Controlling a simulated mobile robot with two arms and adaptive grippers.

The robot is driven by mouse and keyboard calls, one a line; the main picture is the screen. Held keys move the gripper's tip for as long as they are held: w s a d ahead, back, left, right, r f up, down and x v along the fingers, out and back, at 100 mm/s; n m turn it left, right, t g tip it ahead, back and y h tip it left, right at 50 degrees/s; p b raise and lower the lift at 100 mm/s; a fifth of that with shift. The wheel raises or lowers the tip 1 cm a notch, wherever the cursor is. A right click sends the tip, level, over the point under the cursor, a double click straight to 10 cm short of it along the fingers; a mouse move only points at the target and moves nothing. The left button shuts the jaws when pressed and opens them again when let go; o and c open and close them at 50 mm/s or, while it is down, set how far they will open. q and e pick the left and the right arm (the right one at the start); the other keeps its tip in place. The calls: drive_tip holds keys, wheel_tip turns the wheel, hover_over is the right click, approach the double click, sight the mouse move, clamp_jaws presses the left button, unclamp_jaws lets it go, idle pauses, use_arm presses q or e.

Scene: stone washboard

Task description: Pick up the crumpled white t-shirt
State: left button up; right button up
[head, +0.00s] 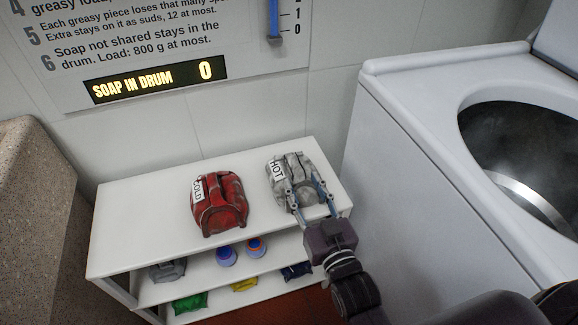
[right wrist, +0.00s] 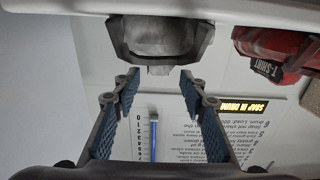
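A crumpled grey-white bundle (head: 293,163) with a HOT tag sits on the white shelf top, to the right of a red bundle. It appears to be the white t-shirt; no garment name is readable on it. My right gripper (head: 303,192) reaches it from the front, with its fingers spread over the bundle's near part. In the right wrist view the gripper (right wrist: 158,80) is open with nothing between its fingers. The grey-white bundle (right wrist: 160,40) is just beyond the fingertips there; I cannot tell whether they touch it. My left gripper is not in view.
The red bundle (head: 220,204) has a COLD tag; its T-SHIRT tag shows in the right wrist view (right wrist: 267,68). The shelf unit (head: 150,232) holds bottles and small bundles below. A white washer (head: 400,130) stands close on the right, a stone block (head: 35,200) on the left.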

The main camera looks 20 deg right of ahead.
sight(289, 153)
drive_tip(key=shift+w, duration=0.75)
drive_tip(key=shift+w+f+b, duration=0.15)
drive_tip(key=shift+w+b, duration=0.65)
drive_tip(key=shift+w, duration=2.3)
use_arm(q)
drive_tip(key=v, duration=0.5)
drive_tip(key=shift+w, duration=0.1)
use_arm(e)
drive_tip(key=shift+c, duration=0.2)
clamp_jaws()
